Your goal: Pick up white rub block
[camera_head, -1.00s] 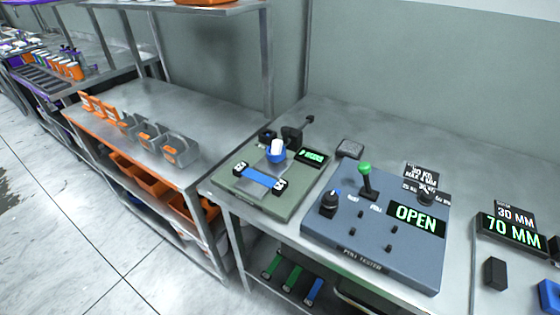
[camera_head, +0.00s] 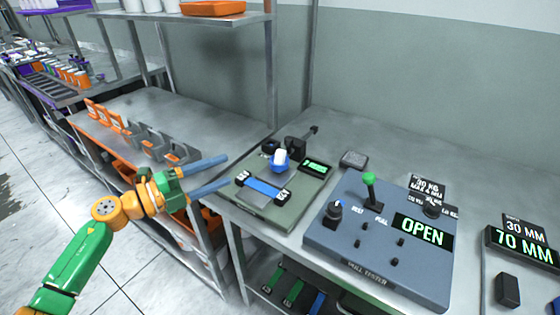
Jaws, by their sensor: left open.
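The white rub block (camera_head: 279,156) sits in a blue holder (camera_head: 275,167) on the green device (camera_head: 257,209) on the metal table. A blue webbing strip (camera_head: 263,188) lies across the front of that device between two dark clamps. My left gripper (camera_head: 227,171) is open and empty, with two long blue-grey fingers. Its fingertips are just left of the green device, apart from the block and pointing towards it. My right gripper is out of view.
The blue-grey pull tester (camera_head: 378,268) with a green-topped lever (camera_head: 369,180) and an "OPEN" display stands right of the green device. Grey bins with orange labels (camera_head: 151,142) stand on the left table. A metal post (camera_head: 276,75) rises behind.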

